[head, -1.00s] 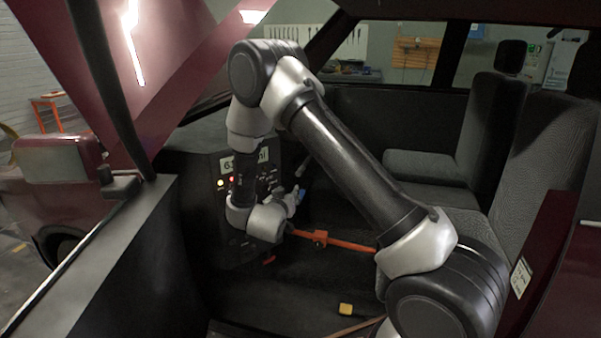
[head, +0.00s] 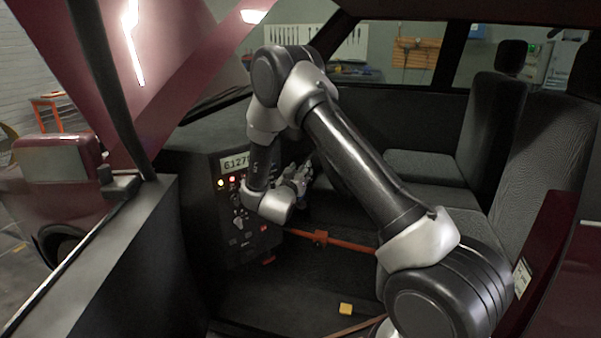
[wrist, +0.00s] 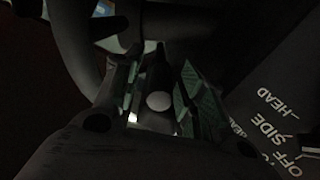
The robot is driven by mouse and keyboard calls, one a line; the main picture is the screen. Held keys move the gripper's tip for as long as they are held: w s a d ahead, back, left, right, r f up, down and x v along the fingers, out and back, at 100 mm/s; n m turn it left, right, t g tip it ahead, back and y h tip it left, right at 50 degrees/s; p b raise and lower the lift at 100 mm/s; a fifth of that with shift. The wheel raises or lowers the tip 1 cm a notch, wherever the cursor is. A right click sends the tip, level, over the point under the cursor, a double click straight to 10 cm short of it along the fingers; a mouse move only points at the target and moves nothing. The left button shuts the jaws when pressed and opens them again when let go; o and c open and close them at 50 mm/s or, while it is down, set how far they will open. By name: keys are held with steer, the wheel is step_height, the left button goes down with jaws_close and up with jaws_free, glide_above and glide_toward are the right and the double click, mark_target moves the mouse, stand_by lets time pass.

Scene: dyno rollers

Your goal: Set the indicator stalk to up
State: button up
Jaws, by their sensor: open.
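In the wrist view a dark stalk with a pale round end (wrist: 158,101) points toward the camera. I take it for the indicator stalk. My gripper (wrist: 162,88) is open, with its green-padded fingers to either side of the stalk. I cannot tell whether either finger touches it. In the head view my gripper (head: 301,176) is small and dark beside the dashboard panel, and the stalk cannot be made out there. The stalk's up or down setting is not clear from these frames.
The dashboard panel (head: 226,225) has a lit number display (head: 235,162) and lamps. White labels reading OFF, SIDE and HEAD (wrist: 270,125) show at right in the wrist view. An orange bar (head: 345,243) crosses below my arm. A yellow block (head: 346,309) lies on the floor. Seats (head: 430,170) stand behind.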

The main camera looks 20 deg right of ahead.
steer(key=shift+c, duration=0.2)
jaws_close()
steer(key=shift+w+d+r+g+y, duration=0.1)
steer(key=shift+r+g+y, duration=0.3)
steer(key=shift+r, duration=0.4)
steer(key=shift+d+r+g+y, duration=0.1)
steer(key=shift+r+g+y, duration=0.2)
steer(key=shift+r+g, duration=0.35)
steer(key=shift+w+r+g+y, duration=0.15)
steer(key=shift+r+g+y, duration=0.2)
steer(key=shift+r, duration=0.35)
steer(key=shift+o, duration=0.2)
jaws_free()
